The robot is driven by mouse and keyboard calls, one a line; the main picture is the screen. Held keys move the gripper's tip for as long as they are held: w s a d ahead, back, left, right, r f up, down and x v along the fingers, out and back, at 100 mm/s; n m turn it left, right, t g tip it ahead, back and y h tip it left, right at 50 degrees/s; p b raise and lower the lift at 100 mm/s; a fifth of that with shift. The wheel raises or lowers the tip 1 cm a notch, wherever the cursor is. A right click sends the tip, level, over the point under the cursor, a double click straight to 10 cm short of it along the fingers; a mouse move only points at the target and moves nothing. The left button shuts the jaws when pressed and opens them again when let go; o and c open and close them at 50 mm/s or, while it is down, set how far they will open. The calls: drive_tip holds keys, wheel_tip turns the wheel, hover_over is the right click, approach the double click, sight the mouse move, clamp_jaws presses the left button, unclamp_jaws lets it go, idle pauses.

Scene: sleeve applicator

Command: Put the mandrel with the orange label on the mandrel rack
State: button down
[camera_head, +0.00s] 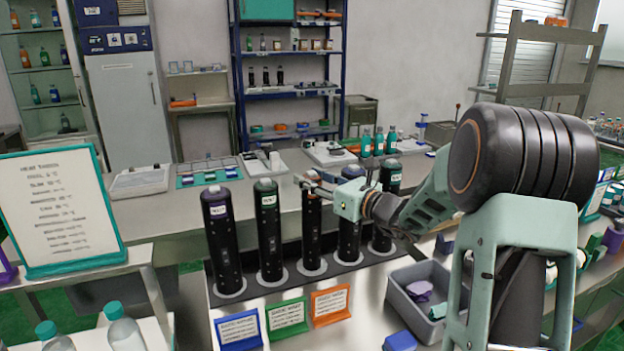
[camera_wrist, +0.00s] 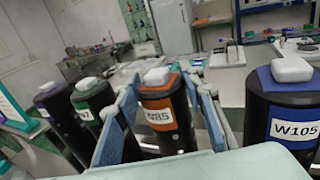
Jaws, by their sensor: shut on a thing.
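The mandrel with the orange label (camera_head: 312,240) is a tall black cylinder, upright in a row of similar mandrels. Its lower end appears to rest on a pale round disc on the dark base (camera_head: 345,264). I cannot tell whether this base is the mandrel rack. My gripper (camera_head: 313,187) is around its top from the right. In the wrist view, both fingers of my gripper (camera_wrist: 168,118) are on either side of the orange band marked W85, shut on the mandrel (camera_wrist: 168,138). The white cap on top shows between the fingers.
A purple-label mandrel (camera_head: 222,245) and a green-label mandrel (camera_head: 268,235) stand to the left, close by. A blue-label mandrel (camera_wrist: 290,115) stands to the right. Coloured signs (camera_head: 288,318) stand in front. A grey bin (camera_head: 410,305) sits at the right.

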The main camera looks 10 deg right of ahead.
drive_tip(key=shift+r, duration=0.15)
drive_tip(key=c, duration=1.3)
unclamp_jaws()
drive_tip(key=shift+o, duration=0.2)
drive_tip(key=shift+s+d, duration=0.2)
drive_tip(key=v, duration=1.1)
drive_tip(key=shift+s+b, duration=0.2)
drive_tip(key=shift+b, duration=0.2)
